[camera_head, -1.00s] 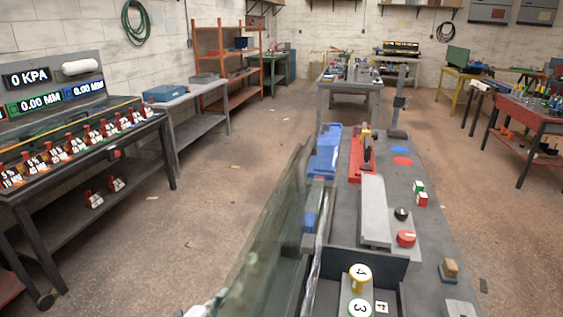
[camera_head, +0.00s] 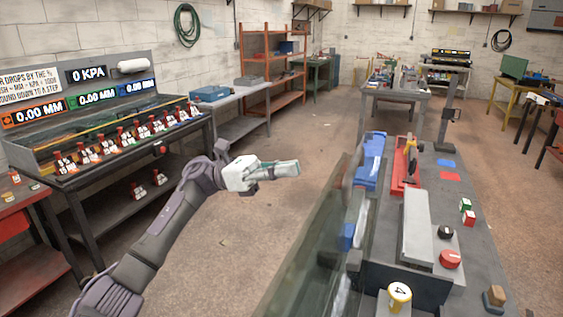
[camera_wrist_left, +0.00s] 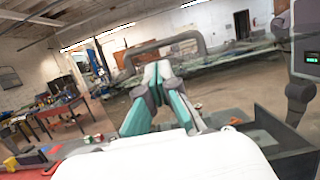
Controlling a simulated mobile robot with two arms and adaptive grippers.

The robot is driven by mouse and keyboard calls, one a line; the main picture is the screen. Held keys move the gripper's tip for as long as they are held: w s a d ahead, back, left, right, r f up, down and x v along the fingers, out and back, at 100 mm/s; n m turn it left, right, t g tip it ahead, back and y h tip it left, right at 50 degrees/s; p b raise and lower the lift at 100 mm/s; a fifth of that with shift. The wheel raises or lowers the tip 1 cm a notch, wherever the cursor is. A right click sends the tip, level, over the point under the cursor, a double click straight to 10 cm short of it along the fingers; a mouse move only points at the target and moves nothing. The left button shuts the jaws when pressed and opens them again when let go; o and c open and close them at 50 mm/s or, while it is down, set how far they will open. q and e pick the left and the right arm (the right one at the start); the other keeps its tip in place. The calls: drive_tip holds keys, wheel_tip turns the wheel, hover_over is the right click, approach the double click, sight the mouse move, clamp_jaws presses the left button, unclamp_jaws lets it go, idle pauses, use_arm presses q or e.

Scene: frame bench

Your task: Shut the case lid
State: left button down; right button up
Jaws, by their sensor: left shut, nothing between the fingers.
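The case (camera_head: 425,288) is a dark open-topped box at the bottom of the head view, with a yellow-and-white piece marked 4 (camera_head: 400,293) in it. A see-through greenish panel, apparently its lid (camera_head: 312,248), stands tilted up along the left side, so the case looks open. My left gripper (camera_head: 296,168) is shut and empty, in the air left of the panel's far end. In the left wrist view my shut fingertips (camera_wrist_left: 157,70) lie before a grey handle-like bar (camera_wrist_left: 168,45); contact cannot be told. My right gripper is not in view.
The bench (camera_head: 470,260) holds a grey block (camera_head: 417,228), red (camera_head: 450,259) and black knobs, a red tray (camera_head: 404,172) and a blue bin (camera_head: 370,160). A gauge bench (camera_head: 115,165) stands left. Open floor lies between.

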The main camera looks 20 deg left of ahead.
sight(336, 179)
use_arm(q)
drive_tip(key=p+x, duration=0.4)
drive_tip(key=x, duration=0.5)
drive_tip(key=shift+d+r+p, duration=0.1)
drive_tip(key=shift+r+p, duration=0.05)
drive_tip(key=shift+p, duration=0.2)
drive_tip(key=shift+d, duration=0.3)
